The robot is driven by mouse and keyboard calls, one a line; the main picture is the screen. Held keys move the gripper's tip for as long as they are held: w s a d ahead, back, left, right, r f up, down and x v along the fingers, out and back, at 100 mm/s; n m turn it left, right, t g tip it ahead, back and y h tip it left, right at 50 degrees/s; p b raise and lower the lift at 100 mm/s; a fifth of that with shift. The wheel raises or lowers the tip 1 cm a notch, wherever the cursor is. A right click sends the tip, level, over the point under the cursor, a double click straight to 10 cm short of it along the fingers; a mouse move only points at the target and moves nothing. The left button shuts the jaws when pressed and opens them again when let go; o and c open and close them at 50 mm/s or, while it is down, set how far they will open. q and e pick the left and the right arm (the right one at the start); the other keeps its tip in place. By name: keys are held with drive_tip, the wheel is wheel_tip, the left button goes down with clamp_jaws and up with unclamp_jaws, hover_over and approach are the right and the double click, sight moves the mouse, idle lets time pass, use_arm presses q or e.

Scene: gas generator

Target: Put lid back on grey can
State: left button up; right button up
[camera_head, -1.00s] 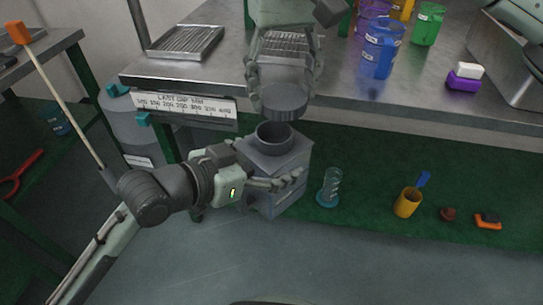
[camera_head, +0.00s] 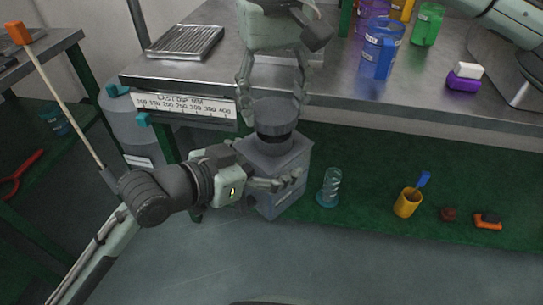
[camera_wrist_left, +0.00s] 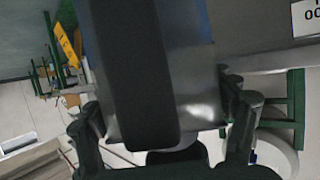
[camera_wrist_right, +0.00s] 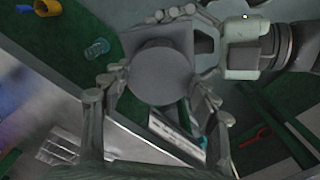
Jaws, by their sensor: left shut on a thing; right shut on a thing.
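The grey can (camera_head: 277,170) is a box-like body with a round dark neck (camera_head: 275,146), beside the bench's front edge. My left gripper (camera_head: 285,182) is shut on the can's side; the can fills the left wrist view (camera_wrist_left: 185,90) between the fingers. My right gripper (camera_head: 273,104) is above the can, fingers pointing down, shut on the round grey lid (camera_head: 277,112). The lid is right over the neck, slightly tilted. In the right wrist view the lid (camera_wrist_right: 160,76) covers the can's opening. Whether it touches the neck rim I cannot tell.
The steel bench (camera_head: 340,93) stands behind, with a vented tray (camera_head: 186,42), blue beaker (camera_head: 380,52) and green beaker (camera_head: 428,24). A glass cylinder (camera_head: 329,188), yellow cup (camera_head: 407,203) and small orange item (camera_head: 488,221) sit on the green surface right of the can.

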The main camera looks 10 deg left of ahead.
drive_tip(key=shift+f, duration=0.35)
drive_tip(key=shift+s, duration=0.1)
idle(0.5)
drive_tip(key=shift+f, duration=0.9)
drive_tip(key=shift+f, duration=0.55)
